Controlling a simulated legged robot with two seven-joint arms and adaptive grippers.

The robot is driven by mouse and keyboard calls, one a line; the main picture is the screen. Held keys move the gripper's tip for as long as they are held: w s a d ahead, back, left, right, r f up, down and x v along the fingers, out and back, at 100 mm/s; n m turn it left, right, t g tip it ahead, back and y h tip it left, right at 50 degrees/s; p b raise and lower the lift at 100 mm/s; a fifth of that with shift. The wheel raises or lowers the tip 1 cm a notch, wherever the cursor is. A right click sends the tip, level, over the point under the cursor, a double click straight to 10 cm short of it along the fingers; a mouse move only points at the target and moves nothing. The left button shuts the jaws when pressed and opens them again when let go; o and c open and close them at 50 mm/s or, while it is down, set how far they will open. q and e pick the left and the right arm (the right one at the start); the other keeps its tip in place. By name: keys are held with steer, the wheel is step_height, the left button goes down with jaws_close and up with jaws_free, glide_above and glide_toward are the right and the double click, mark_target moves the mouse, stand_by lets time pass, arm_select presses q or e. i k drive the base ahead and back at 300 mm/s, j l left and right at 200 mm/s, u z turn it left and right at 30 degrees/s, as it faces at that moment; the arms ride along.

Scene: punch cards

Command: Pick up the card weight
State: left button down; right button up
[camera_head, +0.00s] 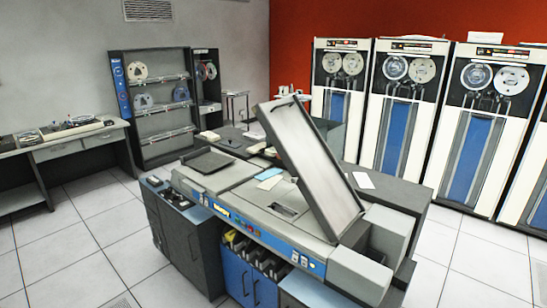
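A grey and blue punch card machine (230,186) stands in the middle of the view, with a large panel (316,168) raised and tilted on its right part. I cannot tell for sure which item is the card weight. A flat dark plate (207,161) lies on the machine's left top. A small dark piece (284,211) sits in a recess near the base of the raised panel. Neither of my grippers is in view.
Tape drive cabinets (411,105) line the red wall at the back right. A shelf with reels (154,101) stands at the back left, and a desk (77,140) is at the far left. White floor tiles (82,243) are clear at the front left.

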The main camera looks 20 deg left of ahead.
mark_target(230, 144)
steer(key=j+u, duration=0.1)
steer(key=u, duration=1.45)
steer(key=i+j+u, duration=0.1)
steer(key=i+u, duration=0.25)
steer(key=i, duration=0.55)
steer(key=i+l+u, duration=0.1)
steer(key=i+u, duration=0.3)
steer(key=i, duration=1.55)
steer(key=i+z, duration=0.1)
steer(key=i, duration=1)
steer(key=i+j, duration=0.15)
steer(key=i, duration=0.9)
steer(key=i+j, duration=0.1)
steer(key=i, duration=1)
steer(key=i+l+z, duration=0.25)
steer(key=i+z, duration=1.1)
steer(key=i+j+z, duration=0.2)
steer(key=i+z, duration=0.2)
steer(key=i+l+z, duration=0.2)
steer(key=i+z, duration=0.15)
steer(key=i, duration=0.35)
steer(key=i+z, duration=0.4)
steer(key=i, duration=0.3)
steer(key=i+j+z, duration=0.15)
steer(key=i+z, duration=0.2)
steer(key=i, duration=0.35)
steer(key=i+z, duration=0.1)
steer(key=i, duration=0.95)
steer(key=i+j+z, duration=0.1)
steer(key=i, duration=0.95)
